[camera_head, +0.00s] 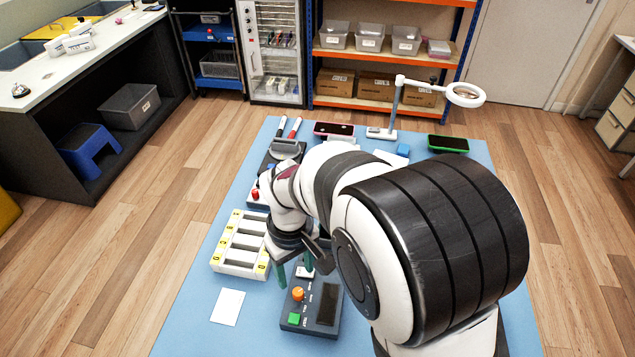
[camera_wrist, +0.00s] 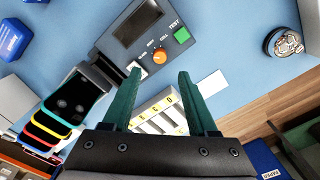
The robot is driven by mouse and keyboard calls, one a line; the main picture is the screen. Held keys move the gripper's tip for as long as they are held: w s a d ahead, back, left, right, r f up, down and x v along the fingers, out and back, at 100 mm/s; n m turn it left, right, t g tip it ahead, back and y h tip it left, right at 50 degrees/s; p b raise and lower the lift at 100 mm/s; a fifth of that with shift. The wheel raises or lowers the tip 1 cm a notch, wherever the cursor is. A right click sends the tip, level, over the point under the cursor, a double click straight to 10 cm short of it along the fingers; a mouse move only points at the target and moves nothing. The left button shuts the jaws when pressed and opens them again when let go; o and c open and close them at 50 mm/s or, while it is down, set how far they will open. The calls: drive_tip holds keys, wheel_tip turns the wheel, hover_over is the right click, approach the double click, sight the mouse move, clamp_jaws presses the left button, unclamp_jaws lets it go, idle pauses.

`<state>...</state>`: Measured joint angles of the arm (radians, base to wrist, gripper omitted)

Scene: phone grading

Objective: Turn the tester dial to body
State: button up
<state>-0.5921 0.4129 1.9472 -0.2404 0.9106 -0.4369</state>
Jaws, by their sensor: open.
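The tester (camera_head: 327,304) is a dark grey box on the blue mat, with a dark screen, an orange dial (camera_head: 298,294) and a green button (camera_head: 294,318). In the wrist view, the tester (camera_wrist: 118,35) is at the top, and the orange dial (camera_wrist: 159,57) shows just beyond the fingertips, with small labels around it. I cannot tell which label it points at. My gripper (camera_head: 294,269) is over the tester's far end, its green fingers apart. In the wrist view, my gripper (camera_wrist: 159,73) is open and empty, one finger on each side of the dial's line, not visibly touching it.
A white slotted rack with yellow labels (camera_head: 239,263) stands left of the tester, and a white card (camera_head: 228,307) lies nearby. A magnifier lamp (camera_head: 467,95) and a green-edged phone (camera_head: 448,143) are farther back. Phones in coloured cases (camera_wrist: 68,103) stand left in the wrist view.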

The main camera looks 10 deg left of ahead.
sight(298, 292)
wheel_tip(298, 292, down, 8)
drive_tip(key=shift+r, duration=0.1)
clamp_jaws()
idle(0.4)
